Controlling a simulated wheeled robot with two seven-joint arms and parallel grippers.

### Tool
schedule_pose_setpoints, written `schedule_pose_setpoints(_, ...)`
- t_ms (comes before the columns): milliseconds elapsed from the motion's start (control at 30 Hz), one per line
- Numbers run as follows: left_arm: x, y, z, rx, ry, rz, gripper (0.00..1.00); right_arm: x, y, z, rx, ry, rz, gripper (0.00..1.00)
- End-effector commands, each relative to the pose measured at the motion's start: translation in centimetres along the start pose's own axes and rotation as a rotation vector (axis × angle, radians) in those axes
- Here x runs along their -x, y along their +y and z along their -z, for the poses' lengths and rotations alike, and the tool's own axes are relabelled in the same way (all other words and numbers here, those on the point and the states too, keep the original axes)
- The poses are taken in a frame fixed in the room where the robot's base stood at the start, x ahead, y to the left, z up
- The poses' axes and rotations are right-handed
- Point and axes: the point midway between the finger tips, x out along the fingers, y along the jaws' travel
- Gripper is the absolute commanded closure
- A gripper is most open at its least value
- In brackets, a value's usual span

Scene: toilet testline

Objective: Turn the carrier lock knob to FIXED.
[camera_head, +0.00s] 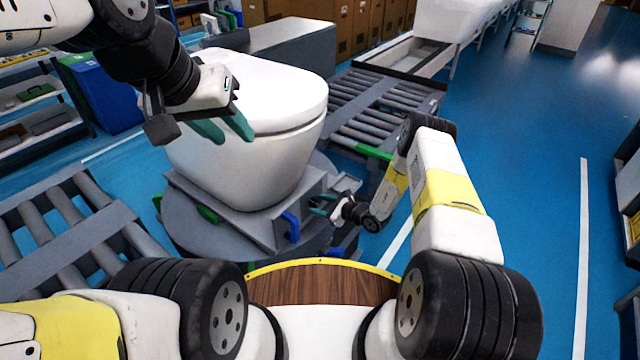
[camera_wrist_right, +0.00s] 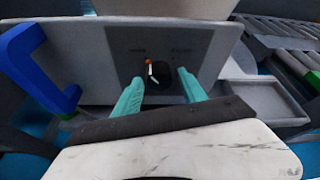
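The carrier lock knob (camera_wrist_right: 161,76) is a small dark knob on the grey front panel (camera_wrist_right: 109,69) of the carrier. A white pointer line and an orange mark show at its left side; faint labels above are too small to read. My right gripper (camera_wrist_right: 160,96) is open, its two teal fingers on either side of the knob's lower part, with no clear contact. In the head view my right gripper (camera_head: 322,205) is at the carrier's right front side, where the knob cannot be made out. My left gripper (camera_head: 222,130) is open and empty in front of the toilet.
The white toilet (camera_head: 245,165) stands on the carrier, on a round grey turntable. A blue handle (camera_head: 291,227) sticks out left of the panel. A small grey tray (camera_wrist_right: 262,101) is right of it. Roller conveyors (camera_head: 60,235) lie at left and behind. Open blue floor is at right.

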Motion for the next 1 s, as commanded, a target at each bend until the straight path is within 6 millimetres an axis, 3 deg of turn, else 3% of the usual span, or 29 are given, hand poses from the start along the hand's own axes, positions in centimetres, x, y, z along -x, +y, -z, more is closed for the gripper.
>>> schedule_pose_setpoints(33,0.0,0.0,0.0,0.0,0.0,0.0,0.64,0.01,-0.01,-0.01,0.0,0.0,0.0,0.63)
schedule_pose_setpoints(233,0.0,0.0,0.0,0.0,0.0,0.0,0.64,0.02,0.0,-0.01,0.001,0.0,0.0,1.0)
schedule_pose_setpoints(633,0.0,0.0,0.0,0.0,0.0,0.0,0.64,0.03,-0.14,-0.02,-0.065,-0.004,-0.025,1.0)
schedule_pose_setpoints(1000,0.0,0.0,0.0,0.0,0.0,0.0,0.64,0.03,-0.33,0.12,-0.334,-0.017,-0.132,1.0)
